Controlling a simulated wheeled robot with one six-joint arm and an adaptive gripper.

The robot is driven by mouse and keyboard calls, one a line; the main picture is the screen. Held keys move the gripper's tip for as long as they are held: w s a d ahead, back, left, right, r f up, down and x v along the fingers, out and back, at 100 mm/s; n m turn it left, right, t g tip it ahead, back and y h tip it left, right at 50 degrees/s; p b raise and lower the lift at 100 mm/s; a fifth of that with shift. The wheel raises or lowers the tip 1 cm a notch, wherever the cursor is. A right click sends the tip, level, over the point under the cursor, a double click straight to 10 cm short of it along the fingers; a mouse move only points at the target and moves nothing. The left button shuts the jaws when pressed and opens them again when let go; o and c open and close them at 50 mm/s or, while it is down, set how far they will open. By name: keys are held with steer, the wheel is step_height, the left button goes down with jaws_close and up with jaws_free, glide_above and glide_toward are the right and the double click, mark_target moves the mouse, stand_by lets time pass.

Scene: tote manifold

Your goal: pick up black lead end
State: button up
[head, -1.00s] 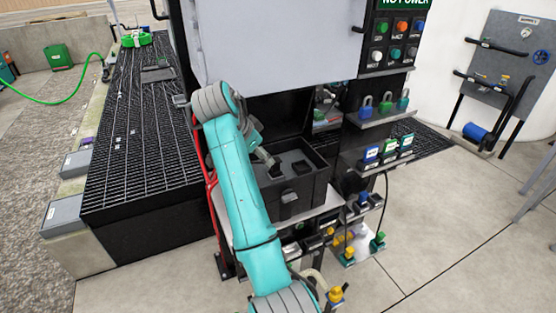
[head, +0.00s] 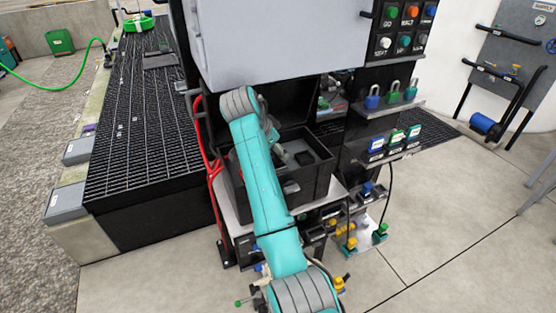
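I cannot pick out a black lead end for certain. A small black block (head: 291,187) lies in the open black tote (head: 318,184) under the grey cabinet. A thin black cable (head: 388,190) hangs at the right of the stand, towards a green-topped piece (head: 380,232). My teal arm reaches up across the front of the tote. My gripper (head: 280,153) is small and mostly hidden behind the arm, over the tote's left part. I cannot see its fingers well enough to tell their opening.
A grey cabinet (head: 280,45) overhangs the tote. A red hose (head: 213,165) runs down the left of the stand. Padlocks (head: 392,94) and tags (head: 396,139) sit on shelves at right. Black grating (head: 140,150) lies left; the floor at right is clear.

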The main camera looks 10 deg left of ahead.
steer(key=shift+x, duration=1.2)
jaws_close()
steer(key=shift+r, duration=0.2)
